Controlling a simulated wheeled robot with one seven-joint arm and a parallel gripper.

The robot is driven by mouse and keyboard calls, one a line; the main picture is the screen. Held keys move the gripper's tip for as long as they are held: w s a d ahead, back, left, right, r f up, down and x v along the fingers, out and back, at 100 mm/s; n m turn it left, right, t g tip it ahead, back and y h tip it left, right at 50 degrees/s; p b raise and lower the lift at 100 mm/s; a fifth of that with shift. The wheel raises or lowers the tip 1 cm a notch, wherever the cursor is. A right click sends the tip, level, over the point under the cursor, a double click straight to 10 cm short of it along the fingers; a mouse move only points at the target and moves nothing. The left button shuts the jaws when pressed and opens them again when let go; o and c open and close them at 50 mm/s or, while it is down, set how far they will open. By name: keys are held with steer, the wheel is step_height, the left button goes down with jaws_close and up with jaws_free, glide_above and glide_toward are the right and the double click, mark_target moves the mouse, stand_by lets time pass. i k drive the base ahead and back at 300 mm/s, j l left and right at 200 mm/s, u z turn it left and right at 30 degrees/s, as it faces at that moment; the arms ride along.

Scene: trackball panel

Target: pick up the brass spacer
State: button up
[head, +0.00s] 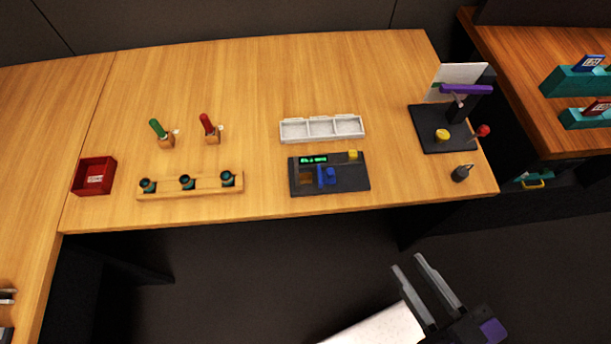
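I cannot tell for certain which thing is the brass spacer. A small round yellow piece (442,134) sits on the black base of a stand at the table's right end. Another small yellow piece (353,155) is at the upper right corner of a dark panel. My gripper (409,262) is at the lower right, in front of the table's front edge and apart from both pieces. Its two long grey fingers are spread, with nothing between them.
The stand (428,143) has a purple arm and a red ball. A dark weight-like piece (461,174) stands near the table's front right corner. The dark panel (345,184), white tray (321,138), wooden rack (207,191) and red box (94,176) lie further left.

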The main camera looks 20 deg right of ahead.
mark_target(304, 178)
steer(key=i+l, duration=0.1)
steer(key=l, duration=1.05)
steer(key=i+l, duration=0.15)
steer(key=l, duration=0.4)
steer(key=l+u, duration=0.25)
steer(key=u, duration=0.2)
steer(key=l+u, duration=0.25)
steer(key=u, duration=0.15)
steer(key=l+u, duration=0.2)
steer(key=u, duration=0.25)
